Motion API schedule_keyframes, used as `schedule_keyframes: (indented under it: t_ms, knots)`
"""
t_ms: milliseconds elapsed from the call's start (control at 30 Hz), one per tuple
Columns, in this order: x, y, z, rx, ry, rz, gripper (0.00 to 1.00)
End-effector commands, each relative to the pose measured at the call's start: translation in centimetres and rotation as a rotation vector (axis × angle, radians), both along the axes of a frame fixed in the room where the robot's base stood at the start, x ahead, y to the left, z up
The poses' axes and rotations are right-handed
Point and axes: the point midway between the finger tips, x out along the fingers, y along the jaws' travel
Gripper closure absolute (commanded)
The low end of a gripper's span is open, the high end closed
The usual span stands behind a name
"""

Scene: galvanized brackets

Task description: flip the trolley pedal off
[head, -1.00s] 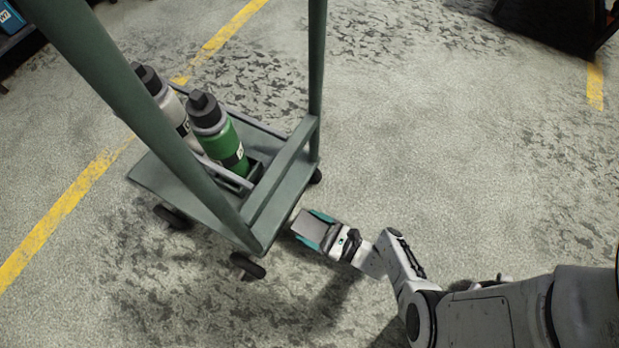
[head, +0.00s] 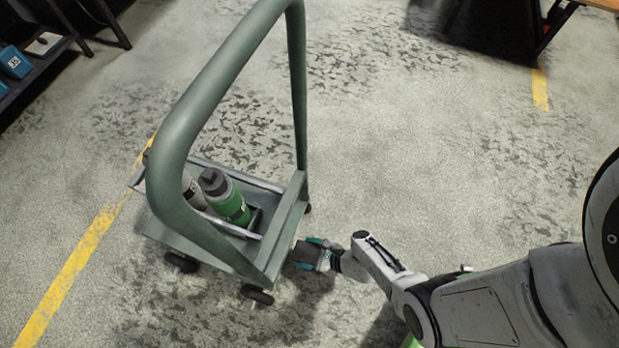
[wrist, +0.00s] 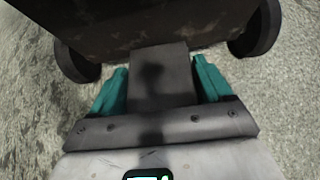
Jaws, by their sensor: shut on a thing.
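The green-grey trolley (head: 203,249) stands left of centre in the head view, with a tall hoop handle. In the wrist view its dark underside edge (wrist: 150,22) fills the top. The pedal (wrist: 158,72) is a flat grey plate projecting from under that edge. My gripper (wrist: 158,92) has its teal fingers on both sides of the pedal and is shut on it. In the head view my gripper (head: 308,254) is low beside the trolley's near right end, and the pedal is mostly hidden. The pedal's on or off position cannot be told.
A green bottle (head: 233,207) and a grey one stand in the trolley's rack. Black castors (head: 257,294) carry it. A shelf with blue boxes (head: 14,62) is at the upper left, dark furniture at the upper right.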

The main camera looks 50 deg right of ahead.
Motion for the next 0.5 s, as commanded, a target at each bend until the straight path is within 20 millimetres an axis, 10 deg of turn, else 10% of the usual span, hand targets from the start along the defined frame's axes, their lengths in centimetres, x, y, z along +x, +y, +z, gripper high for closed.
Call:
schedule_keyframes:
  t_ms: [500]
  knots:
    - [0.21,0.07,0.45,-0.028,0.09,0.001,0.76]
